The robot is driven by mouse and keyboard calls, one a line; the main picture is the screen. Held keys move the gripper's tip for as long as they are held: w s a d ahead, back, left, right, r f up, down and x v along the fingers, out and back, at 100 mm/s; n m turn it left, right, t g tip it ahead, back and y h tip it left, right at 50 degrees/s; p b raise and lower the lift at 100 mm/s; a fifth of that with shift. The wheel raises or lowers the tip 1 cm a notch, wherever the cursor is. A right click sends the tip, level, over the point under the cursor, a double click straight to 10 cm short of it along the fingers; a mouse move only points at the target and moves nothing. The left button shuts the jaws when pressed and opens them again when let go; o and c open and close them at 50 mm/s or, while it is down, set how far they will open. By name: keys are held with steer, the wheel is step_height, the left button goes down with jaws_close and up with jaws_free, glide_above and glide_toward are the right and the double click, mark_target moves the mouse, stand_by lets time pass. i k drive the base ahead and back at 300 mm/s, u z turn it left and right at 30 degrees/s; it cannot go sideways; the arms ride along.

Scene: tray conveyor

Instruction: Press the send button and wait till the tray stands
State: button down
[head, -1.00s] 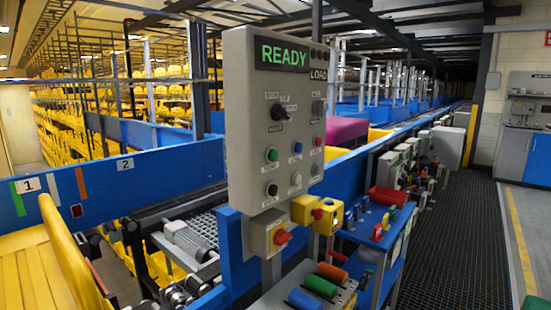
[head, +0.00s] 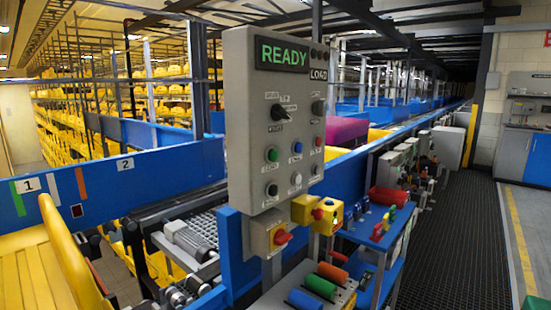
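A grey control panel (head: 245,150) stands upright in the middle of the head view. Its display (head: 284,55) reads READY in green. Below are a black rotary selector (head: 279,112) and small round push buttons: green (head: 272,155), blue (head: 298,147), red (head: 318,142), white (head: 295,179) and dark ones. The button labels are too small to read, so I cannot tell which is send. A yellow tray (head: 40,272) lies at the lower left, cut off by the picture edge, beside a blue rail marked 1 and 2. My gripper is not in view.
A dark grated walkway (head: 460,230) runs clear along the right.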

mark_target(273, 154)
steer(key=z, duration=0.9)
steer(key=k, duration=1.8)
steer(key=u, duration=0.85)
steer(key=i, duration=1)
